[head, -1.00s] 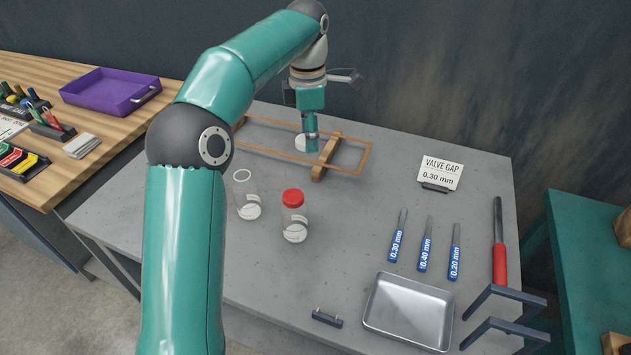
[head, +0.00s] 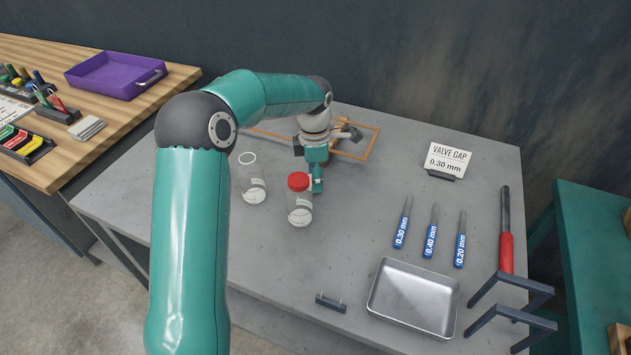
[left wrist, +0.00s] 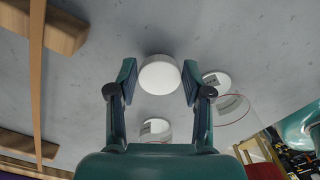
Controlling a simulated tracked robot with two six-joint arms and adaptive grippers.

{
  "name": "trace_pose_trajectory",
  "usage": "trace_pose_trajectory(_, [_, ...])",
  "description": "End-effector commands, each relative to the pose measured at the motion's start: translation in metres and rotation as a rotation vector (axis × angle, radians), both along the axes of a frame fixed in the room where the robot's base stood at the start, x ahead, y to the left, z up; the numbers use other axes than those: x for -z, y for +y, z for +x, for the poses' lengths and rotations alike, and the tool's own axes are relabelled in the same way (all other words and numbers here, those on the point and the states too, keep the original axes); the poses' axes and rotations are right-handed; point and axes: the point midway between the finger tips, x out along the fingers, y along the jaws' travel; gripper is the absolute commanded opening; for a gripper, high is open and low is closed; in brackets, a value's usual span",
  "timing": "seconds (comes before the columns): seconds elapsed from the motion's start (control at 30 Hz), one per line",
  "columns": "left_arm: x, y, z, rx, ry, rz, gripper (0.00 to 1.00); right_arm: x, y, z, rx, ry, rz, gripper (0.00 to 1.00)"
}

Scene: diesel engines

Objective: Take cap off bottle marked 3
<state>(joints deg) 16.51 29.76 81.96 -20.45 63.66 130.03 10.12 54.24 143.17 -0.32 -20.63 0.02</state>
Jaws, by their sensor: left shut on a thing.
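My left gripper (head: 318,187) reaches down just behind and right of the red-capped clear bottle (head: 299,215). In the left wrist view its fingers (left wrist: 158,80) are on both sides of a round white cap-like piece (left wrist: 159,75) and shut on it; whether a bottle is under it I cannot tell. An uncapped clear bottle (head: 253,185) stands left of the red-capped one. I cannot read a 3 on any bottle. My right gripper is out of view.
A wooden frame (head: 371,142) lies behind the gripper. Blue-handled feeler gauges (head: 431,240), a metal tray (head: 412,300), a red-handled tool (head: 506,250) and dark brackets (head: 512,290) occupy the right. A sign (head: 446,160) stands behind them. The table's middle is mostly clear.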

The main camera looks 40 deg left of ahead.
Motion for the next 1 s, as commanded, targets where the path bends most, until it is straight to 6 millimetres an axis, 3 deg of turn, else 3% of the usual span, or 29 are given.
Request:
trace_pose_trajectory(0.17, [0.022,0.000,-0.001,0.001,0.003,0.000,0.08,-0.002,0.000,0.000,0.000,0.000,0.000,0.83])
trace_pose_trajectory(0.53, [0.027,0.000,0.000,0.001,0.001,0.001,0.08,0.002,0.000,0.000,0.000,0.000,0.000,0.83])
trace_pose_trajectory(0.57, [0.025,0.000,0.000,0.001,0.000,0.000,0.55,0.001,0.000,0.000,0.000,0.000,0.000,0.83])
trace_pose_trajectory(0.67, [0.025,0.000,0.000,0.001,0.001,0.001,0.71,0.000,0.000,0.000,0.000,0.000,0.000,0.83])
trace_pose_trajectory(0.7, [0.025,0.000,0.000,0.001,0.001,0.001,0.75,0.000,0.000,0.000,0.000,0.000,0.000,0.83])
trace_pose_trajectory(1.0, [0.024,0.000,0.000,0.001,0.001,0.001,0.75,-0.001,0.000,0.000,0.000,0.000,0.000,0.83])
